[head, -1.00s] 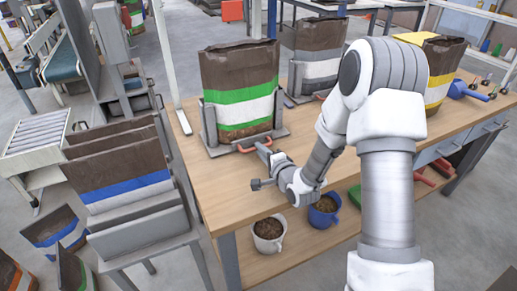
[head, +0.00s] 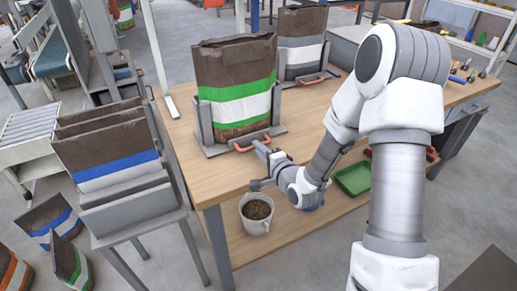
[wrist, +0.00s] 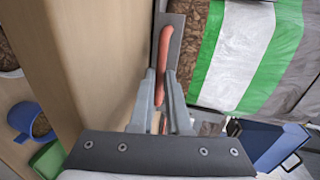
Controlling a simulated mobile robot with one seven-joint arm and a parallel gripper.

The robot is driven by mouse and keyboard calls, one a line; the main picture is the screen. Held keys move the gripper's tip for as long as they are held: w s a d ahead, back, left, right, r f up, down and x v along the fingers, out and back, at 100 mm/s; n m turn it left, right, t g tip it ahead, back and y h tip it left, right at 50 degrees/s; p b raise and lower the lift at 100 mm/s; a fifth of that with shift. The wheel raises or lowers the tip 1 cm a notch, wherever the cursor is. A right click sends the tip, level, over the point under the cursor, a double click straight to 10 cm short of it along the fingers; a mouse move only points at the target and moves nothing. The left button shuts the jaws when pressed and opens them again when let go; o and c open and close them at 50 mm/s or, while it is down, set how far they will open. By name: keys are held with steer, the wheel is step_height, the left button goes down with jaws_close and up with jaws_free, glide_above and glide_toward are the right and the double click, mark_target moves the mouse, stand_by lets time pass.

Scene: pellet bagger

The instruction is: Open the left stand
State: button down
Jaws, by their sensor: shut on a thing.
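The left stand (head: 205,125) is a grey metal holder on the bench with an upright at each side and a red-orange handle (head: 252,143) at its front. A brown bag with green and white bands (head: 235,85) stands upright in it. My gripper (head: 263,149) is at the right part of the handle. In the wrist view, my gripper (wrist: 161,85) has its fingers closed around the handle bar (wrist: 163,60), with the banded bag (wrist: 240,55) to the right. The far side of the stand is hidden by the bag.
A second stand with a grey-banded bag (head: 302,45) is farther back on the bench (head: 300,125). A white bucket (head: 257,213) and green tray (head: 354,178) are on the lower shelf. A rack of blue-banded bags (head: 110,165) stands close at left.

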steer(key=shift+d, duration=0.1)
steer(key=c, duration=1.2)
jaws_free()
steer(key=shift+o, duration=0.2)
steer(key=p+v, duration=1.5)
steer(key=v, duration=0.2)
steer(key=shift+s+p, duration=0.25)
steer(key=shift+p, duration=0.15)
steer(key=shift+r, duration=0.1)
